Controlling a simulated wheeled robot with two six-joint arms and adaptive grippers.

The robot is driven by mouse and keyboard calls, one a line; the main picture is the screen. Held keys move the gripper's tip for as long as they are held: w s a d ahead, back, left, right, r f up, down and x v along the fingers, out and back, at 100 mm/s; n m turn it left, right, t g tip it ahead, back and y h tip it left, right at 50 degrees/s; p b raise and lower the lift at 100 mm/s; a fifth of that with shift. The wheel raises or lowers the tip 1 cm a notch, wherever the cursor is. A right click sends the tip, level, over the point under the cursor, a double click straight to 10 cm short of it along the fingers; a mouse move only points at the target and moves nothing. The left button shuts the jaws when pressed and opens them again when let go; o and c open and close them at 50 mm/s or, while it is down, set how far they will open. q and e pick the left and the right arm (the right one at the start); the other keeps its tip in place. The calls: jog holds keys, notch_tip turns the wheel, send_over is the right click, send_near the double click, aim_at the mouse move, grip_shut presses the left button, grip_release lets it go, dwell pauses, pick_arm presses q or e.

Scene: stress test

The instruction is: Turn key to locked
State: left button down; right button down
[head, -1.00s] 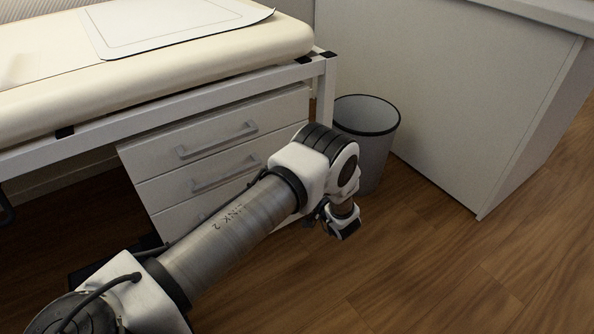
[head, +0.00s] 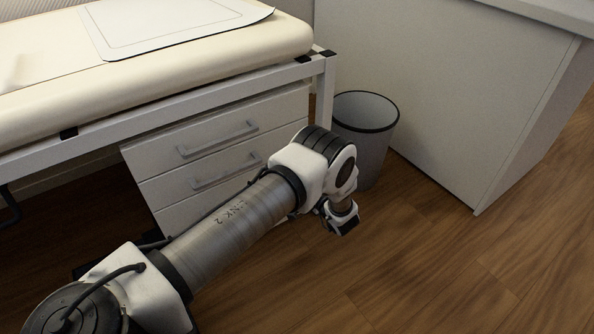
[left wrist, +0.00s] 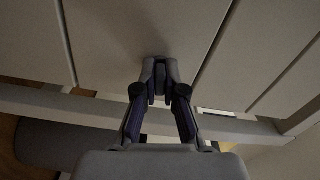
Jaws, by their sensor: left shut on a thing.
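The white drawer cabinet (head: 215,165) stands under the padded bench, with bar handles on its drawers. In the left wrist view my left gripper (left wrist: 160,74) is right at the cabinet's pale drawer front (left wrist: 110,35). Its fingers are closed together on a small thing, most likely the key, which the fingertips almost wholly hide. I cannot make out the lock or the angle of the key. In the head view my left arm's own links hide the gripper and the lock. My right gripper is in neither view.
A grey waste bin (head: 366,138) stands just beyond my left arm's wrist, beside the cabinet. The bench's frame rail (head: 190,98) runs above the drawers. A white desk panel (head: 450,100) stands to the right. The wooden floor at the front right is clear.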

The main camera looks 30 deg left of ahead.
pick_arm(q)
jog(key=shift+m, duration=1)
jog(key=c, duration=1.3)
grip_release()
jog(key=shift+o, duration=0.2)
jog(key=v, duration=1.2)
